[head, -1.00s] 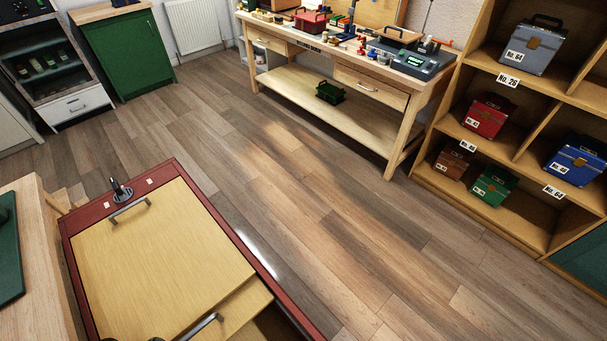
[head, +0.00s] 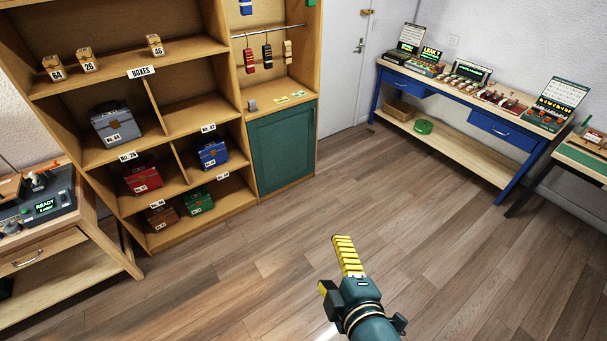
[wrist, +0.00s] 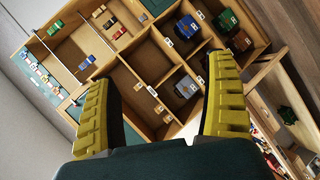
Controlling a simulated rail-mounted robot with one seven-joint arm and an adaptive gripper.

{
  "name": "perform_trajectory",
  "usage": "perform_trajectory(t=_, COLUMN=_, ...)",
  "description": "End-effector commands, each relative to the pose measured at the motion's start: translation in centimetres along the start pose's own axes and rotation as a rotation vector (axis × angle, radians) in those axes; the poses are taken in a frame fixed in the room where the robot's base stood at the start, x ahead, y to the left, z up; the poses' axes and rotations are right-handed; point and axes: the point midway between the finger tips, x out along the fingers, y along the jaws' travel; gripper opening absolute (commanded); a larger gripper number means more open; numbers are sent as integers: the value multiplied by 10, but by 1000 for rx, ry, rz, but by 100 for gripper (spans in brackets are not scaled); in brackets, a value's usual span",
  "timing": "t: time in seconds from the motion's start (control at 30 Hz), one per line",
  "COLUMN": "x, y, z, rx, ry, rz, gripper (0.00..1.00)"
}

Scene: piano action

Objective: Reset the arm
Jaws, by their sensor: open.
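My gripper (head: 338,270) shows at the lower middle of the head view, over the bare wooden floor, at the end of my teal arm. One yellow ridged finger is plain there and the other is mostly hidden. In the wrist view both yellow fingers of my gripper (wrist: 162,105) stand wide apart with nothing between them. The gripper is open and empty. The wooden shelf unit (head: 177,123) lies well beyond it, and shows tilted between and beyond the fingers in the wrist view.
The shelf holds a grey box (head: 113,124), red box (head: 142,179), blue box (head: 212,153), green box (head: 198,199) and brown box (head: 163,217). A workbench (head: 100,245) stands left, a blue-legged bench (head: 463,141) right. The floor (head: 240,285) between is clear.

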Motion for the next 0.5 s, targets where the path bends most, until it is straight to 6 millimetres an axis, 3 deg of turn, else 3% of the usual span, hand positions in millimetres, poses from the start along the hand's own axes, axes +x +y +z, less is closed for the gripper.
perform_trajectory(t=0.03, x=-16, y=48, z=-25, rx=24, ry=11, rz=69, gripper=86)
perform_trajectory(t=0.1, x=-36, y=97, z=-50, rx=86, ry=27, rz=170, gripper=86)
perform_trajectory(t=0.17, x=-57, y=136, z=-71, rx=157, ry=50, rz=262, gripper=86)
perform_trajectory(t=0.3, x=-126, y=220, z=-106, rx=402, ry=144, rz=513, gripper=86)
perform_trajectory(t=0.4, x=-183, y=250, z=-103, rx=683, ry=253, rz=702, gripper=86)
perform_trajectory(t=0.5, x=-213, y=262, z=-99, rx=922, ry=370, rz=785, gripper=86)
